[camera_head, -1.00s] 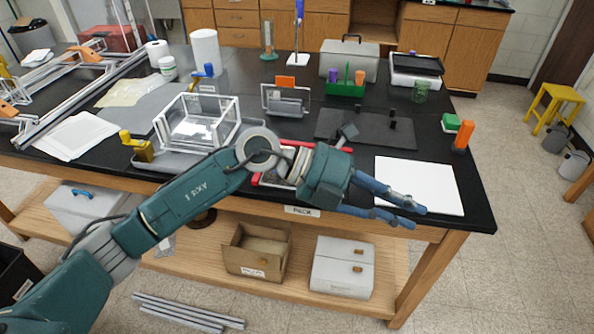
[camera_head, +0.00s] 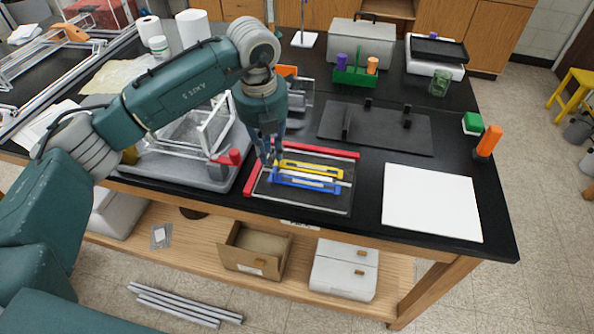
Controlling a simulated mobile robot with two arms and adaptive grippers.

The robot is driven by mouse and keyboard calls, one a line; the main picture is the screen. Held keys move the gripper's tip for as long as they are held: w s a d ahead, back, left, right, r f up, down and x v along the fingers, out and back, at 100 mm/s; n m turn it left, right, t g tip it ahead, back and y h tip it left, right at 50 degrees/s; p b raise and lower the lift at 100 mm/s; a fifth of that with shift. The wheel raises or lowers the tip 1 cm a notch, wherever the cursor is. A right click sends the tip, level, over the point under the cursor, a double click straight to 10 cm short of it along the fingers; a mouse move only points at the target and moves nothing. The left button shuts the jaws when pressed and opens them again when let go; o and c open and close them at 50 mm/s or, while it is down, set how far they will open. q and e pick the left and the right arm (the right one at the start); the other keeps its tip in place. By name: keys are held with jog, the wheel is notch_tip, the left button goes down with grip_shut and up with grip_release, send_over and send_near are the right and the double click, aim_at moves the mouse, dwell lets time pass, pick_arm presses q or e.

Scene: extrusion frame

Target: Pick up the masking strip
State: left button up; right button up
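A dark tray with red edges (camera_head: 352,154) lies near the front of the black bench. In it lie a yellow strip (camera_head: 312,168), a pale strip (camera_head: 318,177) and a blue strip (camera_head: 306,184), side by side. I cannot tell which of them is the masking strip. My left gripper (camera_head: 271,160) points down over the tray's left part, near the left ends of the strips. Its two blue fingers look apart, with nothing seen between them. Whether they touch a strip is unclear. My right gripper is out of view.
A grey tray with a clear-walled frame (camera_head: 208,135) stands left of the red-edged tray. A dark plate with upright posts (camera_head: 385,130) lies behind it. A white sheet (camera_head: 430,203) and an orange bottle (camera_head: 488,142) are to the right.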

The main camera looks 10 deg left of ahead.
pick_arm(q)
notch_tip(320, 180, down, 3)
jog(key=shift+s+p, duration=0.1)
jog(key=shift+p, duration=0.25)
jog(key=shift+f, duration=0.3)
jog(key=f+p, duration=0.1)
jog(key=w+f, duration=0.1)
jog(key=f+p, duration=0.1)
jog(key=f, duration=0.1)
jog(key=shift+w+f+p, duration=0.1)
jog(key=shift+w+p, duration=0.15)
jog(key=shift+p, duration=0.1)
jog(key=shift+f, duration=0.25)
jog(key=shift+w+f, duration=0.1)
grip_shut()
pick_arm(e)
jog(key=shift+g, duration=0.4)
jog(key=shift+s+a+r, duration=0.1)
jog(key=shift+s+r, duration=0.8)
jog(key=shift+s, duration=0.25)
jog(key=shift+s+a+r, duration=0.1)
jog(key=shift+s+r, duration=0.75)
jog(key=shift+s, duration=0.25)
